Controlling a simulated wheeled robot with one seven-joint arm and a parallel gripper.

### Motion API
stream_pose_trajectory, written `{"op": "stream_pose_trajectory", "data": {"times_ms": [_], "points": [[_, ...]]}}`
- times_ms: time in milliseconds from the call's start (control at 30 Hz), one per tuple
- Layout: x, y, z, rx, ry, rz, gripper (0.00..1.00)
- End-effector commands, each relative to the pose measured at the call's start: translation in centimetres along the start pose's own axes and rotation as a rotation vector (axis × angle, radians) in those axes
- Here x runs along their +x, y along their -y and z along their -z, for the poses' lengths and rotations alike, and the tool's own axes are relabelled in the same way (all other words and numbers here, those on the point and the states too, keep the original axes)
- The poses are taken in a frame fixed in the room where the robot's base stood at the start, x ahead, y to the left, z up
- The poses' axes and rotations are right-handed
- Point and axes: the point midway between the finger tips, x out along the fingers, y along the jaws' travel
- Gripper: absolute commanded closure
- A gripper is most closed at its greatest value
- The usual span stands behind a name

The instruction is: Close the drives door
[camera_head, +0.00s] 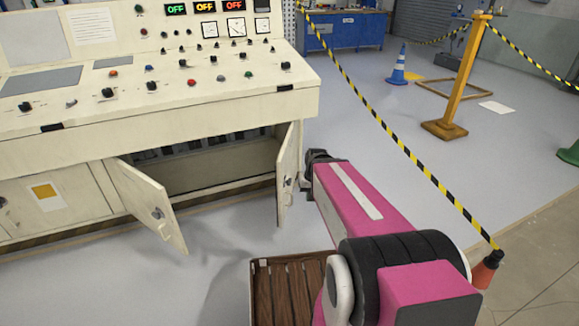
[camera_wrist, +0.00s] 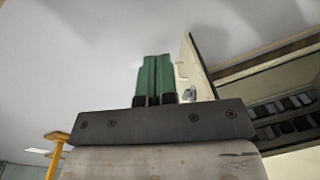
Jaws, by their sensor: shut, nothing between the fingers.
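A cream control console (camera_head: 200,125) has an open cabinet under its desk, with two doors swung outward. The left door (camera_head: 140,200) and the right door (camera_head: 288,165) both stand ajar; no label tells which is the drives door. Dark units (camera_head: 200,145) show inside the opening and also in the wrist view (camera_wrist: 285,112). My gripper (camera_head: 318,156) is just to the right of the right door, largely hidden by my wrist. In the wrist view its green fingers (camera_wrist: 154,80) are together and empty. A door (camera_wrist: 198,68) with a metal latch stands close to their right; contact is unclear.
A black-and-yellow barrier tape (camera_head: 400,140) runs along the right to an orange cone (camera_head: 486,270). A yellow post (camera_head: 462,75) and a blue cone (camera_head: 398,66) stand farther back. A slatted brown wooden platform (camera_head: 285,290) lies in front. Grey floor is clear between.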

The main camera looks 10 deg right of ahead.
Motion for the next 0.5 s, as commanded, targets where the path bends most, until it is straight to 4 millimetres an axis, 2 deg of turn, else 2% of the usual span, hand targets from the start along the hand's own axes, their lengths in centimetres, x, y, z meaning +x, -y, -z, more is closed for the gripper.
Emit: {"op": "stream_pose_trajectory", "data": {"times_ms": [33,167,300,400,500], "points": [[0.2,-0.2,2.2,0.026,-0.003,0.05,1.0],[-0.3,-0.4,7.5,0.101,-0.017,0.234,1.0],[-1.8,-1.4,13.5,0.176,-0.051,0.451,1.0],[-3.4,-2.4,16.9,0.215,-0.08,0.583,1.0],[-4.6,-3.1,19.1,0.238,-0.104,0.672,1.0]]}}
